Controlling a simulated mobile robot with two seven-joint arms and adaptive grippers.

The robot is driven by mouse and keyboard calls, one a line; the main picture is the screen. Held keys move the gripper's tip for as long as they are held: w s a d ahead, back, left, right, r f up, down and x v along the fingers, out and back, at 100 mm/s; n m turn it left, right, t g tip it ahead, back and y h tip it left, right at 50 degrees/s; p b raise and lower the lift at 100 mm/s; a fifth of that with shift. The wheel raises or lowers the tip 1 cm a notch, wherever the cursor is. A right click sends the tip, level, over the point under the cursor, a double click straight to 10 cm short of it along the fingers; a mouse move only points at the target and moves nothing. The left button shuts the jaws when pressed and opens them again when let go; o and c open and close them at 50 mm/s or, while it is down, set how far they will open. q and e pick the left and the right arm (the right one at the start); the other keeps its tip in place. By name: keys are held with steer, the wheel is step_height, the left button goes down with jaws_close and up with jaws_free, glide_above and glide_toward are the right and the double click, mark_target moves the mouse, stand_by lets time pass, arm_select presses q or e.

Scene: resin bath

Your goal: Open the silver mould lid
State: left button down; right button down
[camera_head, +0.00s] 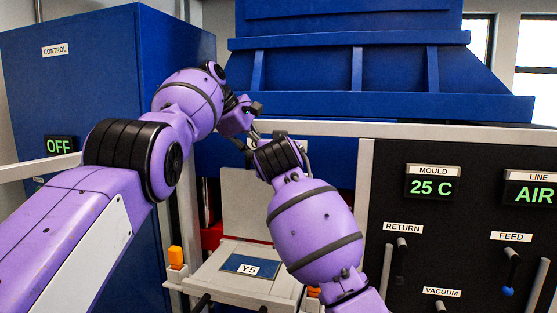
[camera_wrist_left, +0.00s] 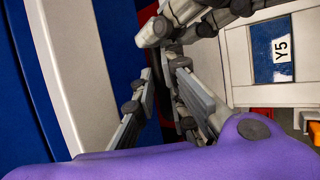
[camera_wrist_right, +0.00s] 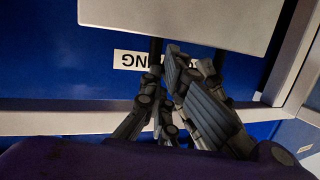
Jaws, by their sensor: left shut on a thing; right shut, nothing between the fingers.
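The silver mould lid (camera_head: 240,195) stands raised behind a light grey mould base with a blue Y5 plate (camera_head: 247,265). In the right wrist view, the lid (camera_wrist_right: 180,18) fills the top, with dark handle posts (camera_wrist_right: 155,52) below its edge. My left gripper (camera_head: 250,122) is at the lid's upper edge, shut on what looks like its dark handle; the left wrist view (camera_wrist_left: 165,78) shows its fingers around a dark bar. My right gripper (camera_wrist_right: 165,75) is shut and empty close by, between the posts; its wrist hides its fingertips in the head view.
A pale horizontal beam (camera_head: 400,130) crosses behind the arms below blue machinery. A black control panel (camera_head: 450,220) with handles stands at right. A blue control cabinet (camera_head: 60,85) stands at left. An orange block (camera_head: 175,255) stands beside the mould base.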

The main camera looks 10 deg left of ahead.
arm_select(q)
steer(key=shift+f, duration=0.65)
arm_select(e)
steer(key=shift+w+f, duration=0.1)
arm_select(q)
steer(key=shift+d, duration=0.25)
steer(key=c, duration=1.8)
jaws_free()
steer(key=shift+a+r, duration=0.1)
steer(key=shift+o, duration=0.2)
steer(key=shift+s+a+r, duration=0.1)
arm_select(e)
steer(key=shift+w, duration=0.65)
arm_select(q)
steer(key=shift+r, duration=0.2)
arm_select(e)
steer(key=shift+r, duration=0.2)
arm_select(q)
steer(key=shift+r, duration=0.1)
